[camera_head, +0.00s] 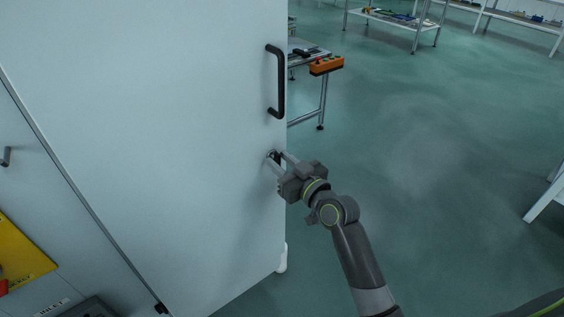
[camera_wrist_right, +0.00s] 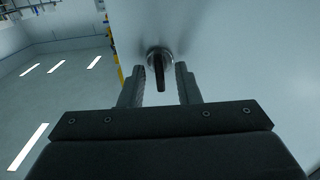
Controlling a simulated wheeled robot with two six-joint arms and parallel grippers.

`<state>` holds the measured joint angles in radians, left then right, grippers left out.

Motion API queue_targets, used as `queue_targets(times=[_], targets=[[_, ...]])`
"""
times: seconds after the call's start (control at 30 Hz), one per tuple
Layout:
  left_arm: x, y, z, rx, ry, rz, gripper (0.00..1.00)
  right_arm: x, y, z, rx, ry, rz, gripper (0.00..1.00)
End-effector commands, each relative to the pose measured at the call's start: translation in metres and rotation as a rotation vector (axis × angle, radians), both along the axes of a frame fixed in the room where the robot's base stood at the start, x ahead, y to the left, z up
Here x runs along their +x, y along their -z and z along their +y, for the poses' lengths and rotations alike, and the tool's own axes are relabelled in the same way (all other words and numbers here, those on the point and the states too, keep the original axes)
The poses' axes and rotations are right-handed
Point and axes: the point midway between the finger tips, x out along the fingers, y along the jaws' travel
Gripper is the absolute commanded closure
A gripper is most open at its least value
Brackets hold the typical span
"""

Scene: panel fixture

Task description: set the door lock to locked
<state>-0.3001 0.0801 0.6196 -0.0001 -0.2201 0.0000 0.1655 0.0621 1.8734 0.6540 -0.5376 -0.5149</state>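The door lock (camera_wrist_right: 159,58) sits on the pale cabinet door (camera_head: 190,120), near its free edge and below the handle. In the right wrist view it has a round metal base and a dark lever that points down in the picture. My right gripper (camera_wrist_right: 160,74) is open, with one finger on each side of the lever and a gap visible on both sides. In the head view my right gripper (camera_head: 278,159) is at the lock and its fingers partly hide it. I cannot read a locked or unlocked mark. My left gripper is not in view.
A black bar handle (camera_head: 281,82) stands out from the door above the lock. A table (camera_head: 322,90) with an orange box (camera_head: 326,65) is behind the door edge. A yellow panel (camera_head: 22,250) is at the lower left. The green floor to the right is largely clear.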

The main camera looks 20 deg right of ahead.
Motion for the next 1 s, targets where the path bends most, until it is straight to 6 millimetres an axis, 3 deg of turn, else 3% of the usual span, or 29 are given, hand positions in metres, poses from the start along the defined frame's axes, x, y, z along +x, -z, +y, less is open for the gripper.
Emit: queue_targets(times=[0.03,0.23,0.63,1.0], targets=[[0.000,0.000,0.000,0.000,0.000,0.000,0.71,0.000,0.000,0.000,0.000,0.000,0.000,0.77],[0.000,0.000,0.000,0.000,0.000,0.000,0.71,0.000,0.000,0.000,0.001,0.000,0.000,1.00],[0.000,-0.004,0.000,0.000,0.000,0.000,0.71,0.000,-0.001,-0.001,0.056,0.000,0.021,1.00],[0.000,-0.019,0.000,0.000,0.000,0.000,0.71,0.000,-0.001,-0.002,0.317,0.001,0.117,1.00]])
